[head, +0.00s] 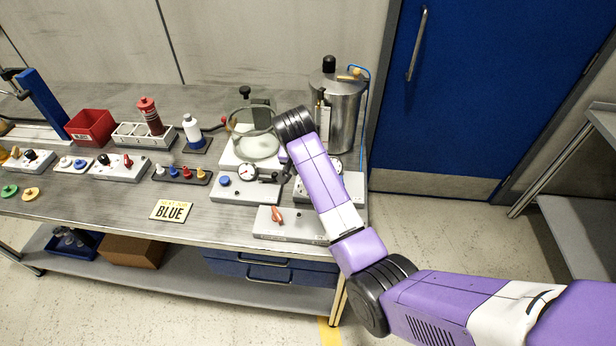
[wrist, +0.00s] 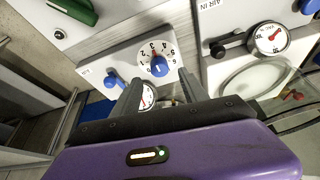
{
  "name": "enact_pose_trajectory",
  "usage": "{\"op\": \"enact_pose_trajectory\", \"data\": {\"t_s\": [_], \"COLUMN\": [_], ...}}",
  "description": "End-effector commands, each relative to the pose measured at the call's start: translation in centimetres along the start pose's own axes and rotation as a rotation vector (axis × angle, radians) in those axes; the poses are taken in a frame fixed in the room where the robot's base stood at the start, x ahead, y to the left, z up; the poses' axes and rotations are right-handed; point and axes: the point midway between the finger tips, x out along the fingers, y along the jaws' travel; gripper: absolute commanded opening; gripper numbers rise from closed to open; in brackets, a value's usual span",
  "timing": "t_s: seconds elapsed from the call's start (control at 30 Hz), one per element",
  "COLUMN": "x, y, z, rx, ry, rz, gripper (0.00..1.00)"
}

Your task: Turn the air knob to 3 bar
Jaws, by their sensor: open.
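In the wrist view, the blue air knob (wrist: 158,66) sits on a white round dial (wrist: 143,57) numbered from 1 to 6. A small red mark at the knob's edge appears to point near 3, but is too small to read exactly. My gripper (wrist: 157,78) is open, its two fingers apart on either side of the knob's near side. Nothing is held, and contact with the knob cannot be told. A gauge (wrist: 148,97) shows partly between the fingers, its reading unclear. In the head view, my arm hides the knob and most of the gripper.
A smaller blue knob (wrist: 112,82) is beside the dial. A box with a gauge (wrist: 270,38) and black lever (wrist: 228,44) stands to the right.

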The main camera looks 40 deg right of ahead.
Motion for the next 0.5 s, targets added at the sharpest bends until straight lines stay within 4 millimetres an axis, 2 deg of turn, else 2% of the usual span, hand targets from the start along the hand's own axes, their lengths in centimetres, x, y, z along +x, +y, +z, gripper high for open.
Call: {"op": "enact_pose_trajectory", "data": {"t_s": [0.2, 0.5], "x": [-2.5, -3.0], "y": [0.0, 0.0], "z": [0.0, 0.0], "rx": [-0.001, 0.000], "ry": [0.001, -0.001], "rz": [-0.001, 0.001], "gripper": [0.52, 0.52]}}
